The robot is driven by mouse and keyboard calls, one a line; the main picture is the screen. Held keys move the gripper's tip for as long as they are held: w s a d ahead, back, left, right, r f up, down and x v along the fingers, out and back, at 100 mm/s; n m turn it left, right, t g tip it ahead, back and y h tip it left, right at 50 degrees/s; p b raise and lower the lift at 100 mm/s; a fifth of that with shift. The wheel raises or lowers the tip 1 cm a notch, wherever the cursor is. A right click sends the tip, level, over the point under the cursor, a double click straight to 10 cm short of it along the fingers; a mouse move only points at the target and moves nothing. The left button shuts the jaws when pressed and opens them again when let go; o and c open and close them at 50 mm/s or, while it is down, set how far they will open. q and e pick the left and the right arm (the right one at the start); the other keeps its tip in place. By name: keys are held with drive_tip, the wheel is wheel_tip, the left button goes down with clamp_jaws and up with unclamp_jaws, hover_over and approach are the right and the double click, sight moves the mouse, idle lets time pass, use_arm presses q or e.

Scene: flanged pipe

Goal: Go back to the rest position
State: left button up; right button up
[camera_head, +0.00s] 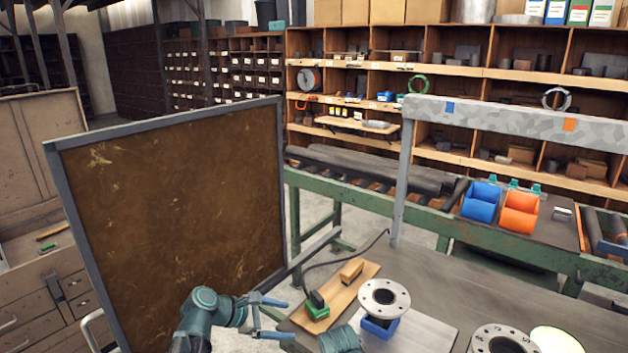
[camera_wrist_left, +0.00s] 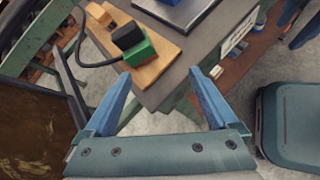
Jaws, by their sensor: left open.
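My left gripper (camera_head: 285,318) is open and empty, low in the head view at the left edge of the workbench. In the left wrist view its two blue fingers (camera_wrist_left: 160,76) stand wide apart with nothing between them, over the bench edge and the floor. A flanged pipe (camera_head: 384,297) stands on a blue holder on the workbench (camera_head: 440,275), to the right of the gripper and apart from it. A second flanged piece (camera_head: 502,341) is cut off at the bottom edge.
A wooden board (camera_head: 347,290) with a green-and-black tool (camera_head: 317,304) lies near my left gripper. A brown framed panel (camera_head: 175,200) stands at left. Blue (camera_head: 481,201) and orange (camera_head: 519,211) bins stand behind the bench.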

use_arm(q)
drive_tip(key=s+a+f+m+g+y, duration=0.2)
drive_tip(key=s+a+f+m+y, duration=0.3)
drive_tip(key=m, duration=0.5)
drive_tip(key=s+a+f+m+g+y, duration=0.25)
drive_tip(key=s+f+m+y, duration=0.2)
drive_tip(key=s+m, duration=0.4)
drive_tip(key=s+d+r+m+p, duration=0.1)
drive_tip(key=s+d+m, duration=0.1)
drive_tip(key=d, duration=0.3)
drive_tip(key=s+d+r+m+g+y+p, duration=0.1)
drive_tip(key=s+d+r+m+p, duration=0.1)
drive_tip(key=d, duration=0.3)
drive_tip(key=shift+d+r+m, duration=0.2)
drive_tip(key=shift+d+m, duration=0.15)
drive_tip(key=shift+d, duration=0.05)
drive_tip(key=shift+a+y, duration=0.15)
drive_tip(key=shift+y, duration=0.1)
